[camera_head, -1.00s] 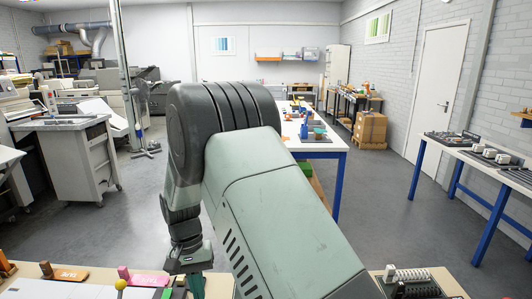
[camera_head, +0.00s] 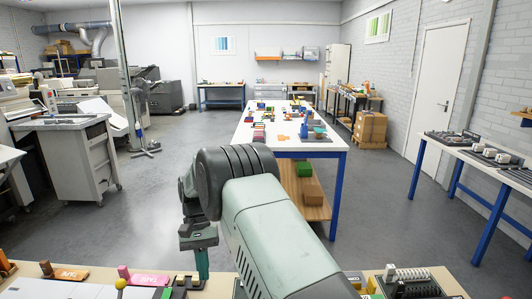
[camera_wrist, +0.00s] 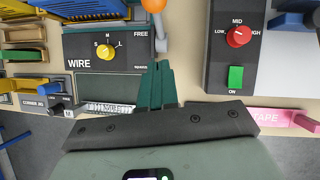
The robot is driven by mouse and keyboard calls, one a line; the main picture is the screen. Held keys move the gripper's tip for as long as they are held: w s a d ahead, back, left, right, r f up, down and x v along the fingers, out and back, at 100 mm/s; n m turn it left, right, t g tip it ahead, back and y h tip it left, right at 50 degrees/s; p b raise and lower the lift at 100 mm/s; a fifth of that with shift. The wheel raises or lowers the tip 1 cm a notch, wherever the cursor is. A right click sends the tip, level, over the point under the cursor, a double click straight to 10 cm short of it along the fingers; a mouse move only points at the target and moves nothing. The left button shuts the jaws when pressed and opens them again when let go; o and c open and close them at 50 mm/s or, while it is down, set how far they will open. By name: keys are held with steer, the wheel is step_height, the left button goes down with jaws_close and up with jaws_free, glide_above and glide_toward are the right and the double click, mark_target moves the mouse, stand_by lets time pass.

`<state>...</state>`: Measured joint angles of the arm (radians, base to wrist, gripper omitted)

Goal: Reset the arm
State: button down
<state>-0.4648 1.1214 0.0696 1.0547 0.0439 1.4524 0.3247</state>
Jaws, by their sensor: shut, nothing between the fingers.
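My gripper (camera_head: 202,263) hangs at the end of my arm, over the back edge of the near bench (camera_head: 225,284) in the head view. In the wrist view my gripper (camera_wrist: 157,84) shows its green fingers together, with nothing between them. The fingers overlap the view of a dark box marked WIRE (camera_wrist: 120,50). From these views I cannot tell how far above the bench the fingertips are.
A dark control box with a red knob (camera_wrist: 238,36) and a pink TAPE piece (camera_wrist: 268,116) lie near my gripper. An orange piece (camera_head: 70,274) lies at the bench's left. A white table (camera_head: 310,143) with many small items stands beyond. Grey floor (camera_head: 150,215) is clear between.

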steer(key=w+v, duration=0.1)
steer(key=v, duration=0.8)
steer(key=shift+a+t, duration=0.3)
